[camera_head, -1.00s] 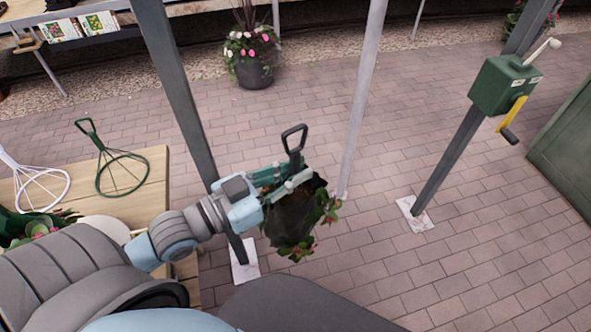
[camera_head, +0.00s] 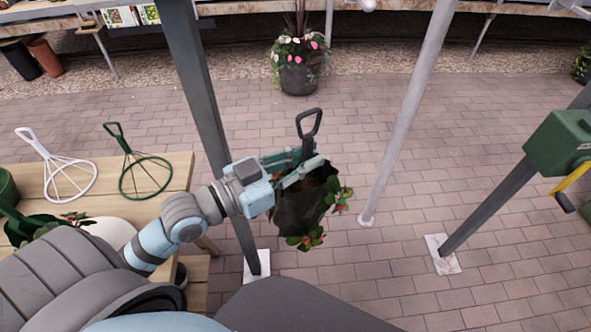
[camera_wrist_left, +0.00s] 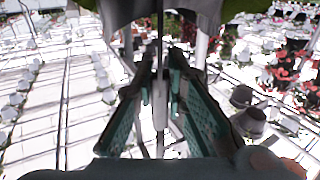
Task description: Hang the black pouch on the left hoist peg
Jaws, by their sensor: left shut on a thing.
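The black pouch (camera_head: 299,209) hangs from my left gripper (camera_head: 311,163) in the head view. It has a dark loop handle (camera_head: 309,123) standing up above the fingers, and green leaves with red flowers stick out of its sides. My left gripper is shut on the handle's stem below the loop. In the left wrist view the two teal fingers (camera_wrist_left: 168,95) close around a thin dark upright stem, and part of the pouch shows dark along the top edge. The left hoist peg is not clearly in view. My right gripper is not in view.
A dark post (camera_head: 205,100) stands just left of the pouch and a pale pole (camera_head: 410,105) to its right. A green winch box (camera_head: 556,143) is on a leaning post at right. A wooden table (camera_head: 160,204) with wire hangers is at left. Open brick paving lies beyond.

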